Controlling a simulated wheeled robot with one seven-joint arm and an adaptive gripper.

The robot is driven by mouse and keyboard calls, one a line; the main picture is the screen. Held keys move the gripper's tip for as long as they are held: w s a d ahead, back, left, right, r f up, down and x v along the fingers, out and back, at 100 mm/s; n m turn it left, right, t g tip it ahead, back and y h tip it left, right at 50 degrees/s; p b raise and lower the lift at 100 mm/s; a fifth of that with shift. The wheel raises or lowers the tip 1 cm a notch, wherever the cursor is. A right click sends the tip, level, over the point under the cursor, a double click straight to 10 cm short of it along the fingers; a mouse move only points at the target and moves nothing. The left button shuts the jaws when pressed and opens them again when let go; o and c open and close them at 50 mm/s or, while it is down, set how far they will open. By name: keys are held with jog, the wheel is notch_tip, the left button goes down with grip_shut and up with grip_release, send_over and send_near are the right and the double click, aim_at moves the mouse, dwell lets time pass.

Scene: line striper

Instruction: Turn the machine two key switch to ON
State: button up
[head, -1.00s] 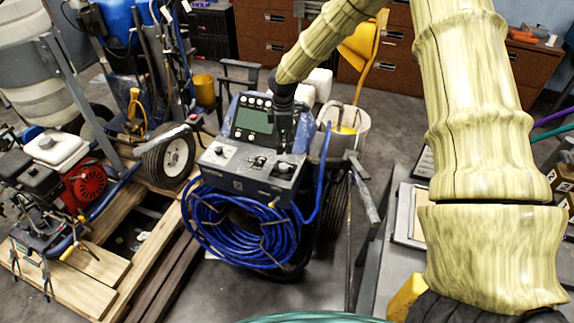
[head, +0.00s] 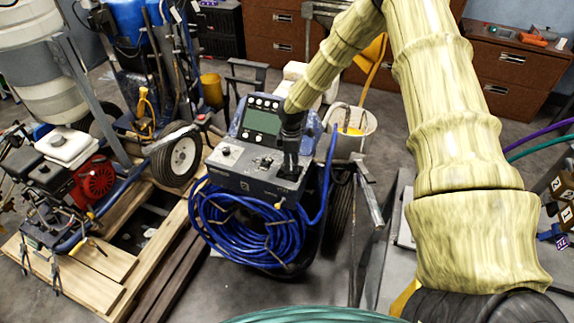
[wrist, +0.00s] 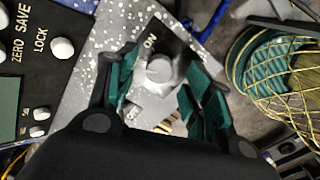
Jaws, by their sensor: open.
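Machine two appears to be the blue-hosed line striper (head: 235,183) in the middle of the head view, with a sloped control panel. In the wrist view, a round pale key switch (wrist: 159,69) sits on a black plate marked "ON" (wrist: 150,41). My gripper (wrist: 160,86) is open, its teal-padded fingers on either side of the switch; I cannot tell whether they touch it. In the head view my gripper (head: 290,168) points down at the right end of the panel and hides the switch there.
A display panel (wrist: 30,70) with "ZERO", "SAVE" and "LOCK" knobs lies left of the fingers. A wire basket (wrist: 275,75) is at the right. In the head view, another machine with a red engine (head: 95,180) stands left, and a white bucket (head: 350,130) stands behind right.

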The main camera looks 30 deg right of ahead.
jog(key=shift+a+f, duration=0.1)
jog(key=shift+f, duration=0.85)
